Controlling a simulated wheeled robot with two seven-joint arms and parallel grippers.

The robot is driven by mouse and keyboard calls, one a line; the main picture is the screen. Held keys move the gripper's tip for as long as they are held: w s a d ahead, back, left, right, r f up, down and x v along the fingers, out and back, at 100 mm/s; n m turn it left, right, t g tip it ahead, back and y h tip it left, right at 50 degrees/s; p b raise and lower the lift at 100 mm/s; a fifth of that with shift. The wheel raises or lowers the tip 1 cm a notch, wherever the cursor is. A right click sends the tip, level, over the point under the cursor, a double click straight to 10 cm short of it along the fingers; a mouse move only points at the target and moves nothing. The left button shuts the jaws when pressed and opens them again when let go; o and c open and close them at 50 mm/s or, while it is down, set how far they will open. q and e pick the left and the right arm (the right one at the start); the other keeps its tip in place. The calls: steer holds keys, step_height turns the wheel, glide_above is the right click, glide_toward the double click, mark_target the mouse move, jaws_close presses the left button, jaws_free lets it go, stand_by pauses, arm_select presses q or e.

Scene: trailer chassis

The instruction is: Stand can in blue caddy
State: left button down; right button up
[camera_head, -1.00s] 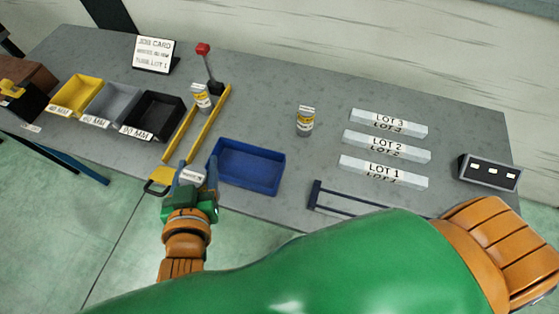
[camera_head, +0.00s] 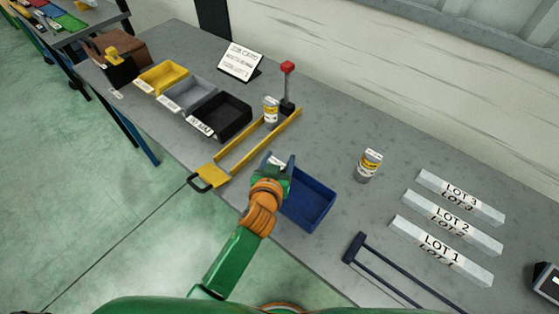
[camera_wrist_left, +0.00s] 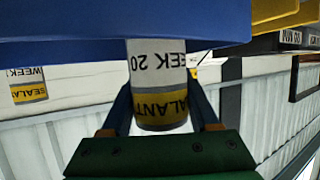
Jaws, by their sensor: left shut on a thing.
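A can with a white and yellow sealant label (camera_wrist_left: 158,85) is between the fingers of my left gripper (camera_head: 278,165), which is shut on it. In the left wrist view the can is upside down, like the other lettering there. The blue caddy (camera_head: 322,222) is on the table just right of the gripper, which hides its left end. Its blue side (camera_wrist_left: 60,28) crosses the top of the wrist view, close to the can's base. I cannot tell whether the base is inside the caddy. My right gripper is not in view.
Two similar cans stand apart: one (camera_head: 271,110) by the yellow frame (camera_head: 232,152), another (camera_head: 368,165) right of the caddy. Yellow, grey and black bins (camera_head: 221,118) stand left. A dark blue rail (camera_head: 385,280) and LOT strips (camera_head: 440,252) are at right.

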arm_select(q)
steer(key=shift+f, duration=0.15)
steer(key=shift+f, duration=0.15)
steer(key=shift+c, duration=0.7)
jaws_free()
steer(key=shift+s+r, duration=0.15)
steer(key=shift+r, duration=0.15)
steer(key=v, duration=1.1)
steer(key=shift+s, duration=0.4)
steer(key=shift+a, duration=0.1)
